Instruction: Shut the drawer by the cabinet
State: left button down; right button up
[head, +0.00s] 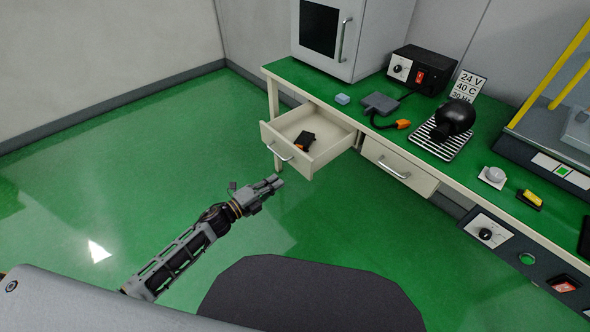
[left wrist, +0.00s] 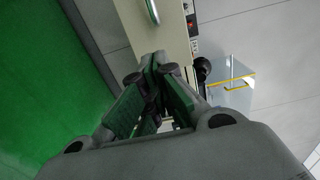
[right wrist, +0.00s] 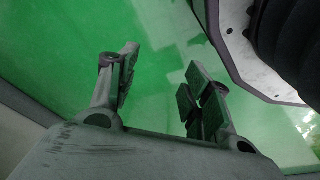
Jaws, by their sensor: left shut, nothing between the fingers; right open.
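In the left wrist view the closed fingers (left wrist: 155,80) point toward the cream drawer front (left wrist: 165,30). My right gripper (right wrist: 160,85) is open and empty over green floor.
A second drawer (head: 398,171) to the right is closed. The green bench top (head: 365,105) holds a black power box (head: 421,69), a black round device (head: 455,118) on a striped plate, and a blue block (head: 342,99). The floor (head: 120,165) to the left is clear.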

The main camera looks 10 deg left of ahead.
aim_at(301, 165)
pick_arm(q)
jog(key=shift+b+x, duration=0.3)
jog(key=shift+x, duration=4.4)
pick_arm(e)
jog(key=shift+w+a+r, duration=0.2)
jog(key=shift+a+r, duration=0.05)
jog(key=shift+r, duration=0.4)
jog(key=shift+w+a+r, duration=0.15)
jog(key=shift+a+r, duration=0.05)
jog(key=shift+r, duration=0.4)
pick_arm(q)
jog(key=shift+w+d, duration=0.1)
jog(key=shift+w, duration=0.05)
pick_arm(e)
jog(key=shift+s+f, duration=0.15)
jog(key=shift+s, duration=0.05)
